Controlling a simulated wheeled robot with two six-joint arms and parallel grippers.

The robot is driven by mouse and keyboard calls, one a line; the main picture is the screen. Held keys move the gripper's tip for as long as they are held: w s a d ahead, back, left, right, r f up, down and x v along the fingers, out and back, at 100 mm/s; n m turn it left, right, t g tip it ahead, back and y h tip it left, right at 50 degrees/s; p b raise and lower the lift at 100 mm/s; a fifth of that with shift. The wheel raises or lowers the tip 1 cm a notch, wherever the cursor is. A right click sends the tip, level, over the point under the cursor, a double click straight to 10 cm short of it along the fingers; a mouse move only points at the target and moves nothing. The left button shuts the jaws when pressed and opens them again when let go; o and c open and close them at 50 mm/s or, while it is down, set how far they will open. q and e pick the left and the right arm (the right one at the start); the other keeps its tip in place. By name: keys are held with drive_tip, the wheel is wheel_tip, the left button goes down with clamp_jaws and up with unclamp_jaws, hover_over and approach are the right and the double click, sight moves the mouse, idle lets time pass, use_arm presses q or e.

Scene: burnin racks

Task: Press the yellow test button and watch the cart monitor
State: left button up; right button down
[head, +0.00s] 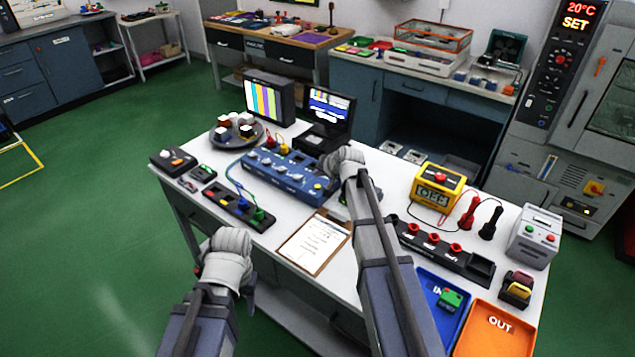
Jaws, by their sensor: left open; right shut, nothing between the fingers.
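A long blue test box (286,173) with several knobs lies on the white bench. A small yellow button (318,187) shows at its right end. My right gripper (332,186) is shut and empty, close to that end; its wrist hides part of the area, and I cannot tell whether it touches the button. My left gripper (250,292) is open and empty, low in front of the bench's near edge, mostly hidden by its wrist. A monitor with vertical colour bars (266,101) stands at the back of the bench. Beside it a second screen (328,106) shows a blue display.
A clipboard (313,245) lies between my arms. A yellow meter reading OFF (437,188), a black socket strip (443,250), a blue IN tray (426,308) and an orange OUT tray (490,332) are to the right. A round plate of parts (236,134) stands back left.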

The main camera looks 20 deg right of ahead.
wheel_tip(320, 180, up, 3)
drive_tip(key=shift+f+p, duration=0.15)
drive_tip(key=shift+p, duration=0.75)
drive_tip(key=s+a+f+n+g, duration=0.2)
drive_tip(key=s+a, duration=0.4)
drive_tip(key=s, duration=0.1)
drive_tip(key=s+a+f+n+g, duration=0.2)
drive_tip(key=s+a+f+n, duration=0.1)
drive_tip(key=s+a, duration=0.35)
drive_tip(key=s+a+n+g+h, duration=0.1)
drive_tip(key=s+a+n+g, duration=0.1)
drive_tip(key=s, duration=0.8)
drive_tip(key=s+a+f+n+g+h, duration=0.1)
drive_tip(key=s+a+n+g+h, duration=0.1)
drive_tip(key=s, duration=0.9)
drive_tip(key=shift+s+a+f+n+g+h, duration=0.15)
drive_tip(key=shift+s+f+n+g+h, duration=0.15)
drive_tip(key=shift+n+g, duration=0.3)
